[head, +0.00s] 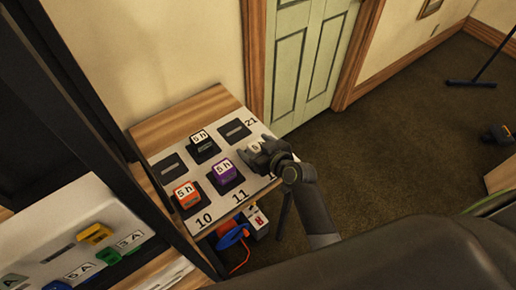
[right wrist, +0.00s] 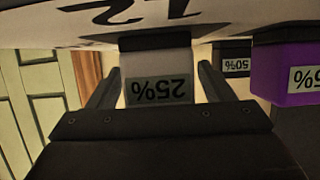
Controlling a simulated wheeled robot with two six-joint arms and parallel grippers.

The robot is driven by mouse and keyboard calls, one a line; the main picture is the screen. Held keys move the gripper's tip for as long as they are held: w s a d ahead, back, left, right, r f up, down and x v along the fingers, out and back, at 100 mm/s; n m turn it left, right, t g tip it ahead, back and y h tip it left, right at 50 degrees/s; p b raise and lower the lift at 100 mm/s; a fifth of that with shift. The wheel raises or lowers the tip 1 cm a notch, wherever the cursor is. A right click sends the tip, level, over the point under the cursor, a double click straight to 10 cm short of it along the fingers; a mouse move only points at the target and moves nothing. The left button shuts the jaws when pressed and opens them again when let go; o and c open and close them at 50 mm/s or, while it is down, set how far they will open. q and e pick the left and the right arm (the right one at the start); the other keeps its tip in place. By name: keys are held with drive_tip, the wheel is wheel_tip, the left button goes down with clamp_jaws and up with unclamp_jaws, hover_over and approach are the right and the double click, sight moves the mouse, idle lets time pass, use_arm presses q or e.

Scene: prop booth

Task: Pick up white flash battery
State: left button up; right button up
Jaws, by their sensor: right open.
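The white flash battery (head: 253,148) sits at the right of the front row on a white numbered board (head: 208,217), with a "5 h" label on top. In the right wrist view the white battery (right wrist: 156,66) carries a "25%" label and is partly hidden behind my gripper body. My right gripper (head: 262,154) is at the battery. In the wrist view my right gripper's fingers (right wrist: 158,88) are open, one on each side of it, with visible gaps. My left gripper is not in view.
A purple battery (head: 225,174) stands just left, then an orange-red one (head: 187,197). A black one (head: 203,147) stands behind, between empty dark slots (head: 172,166) (head: 235,130). A dark post (head: 125,130) and fuse panel (head: 60,225) are at left.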

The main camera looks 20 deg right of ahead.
drive_tip(key=shift+w+a+f, duration=0.1)
drive_tip(key=shift+w+f, duration=0.05)
drive_tip(key=shift+w, duration=0.15)
drive_tip(key=c, duration=1.3)
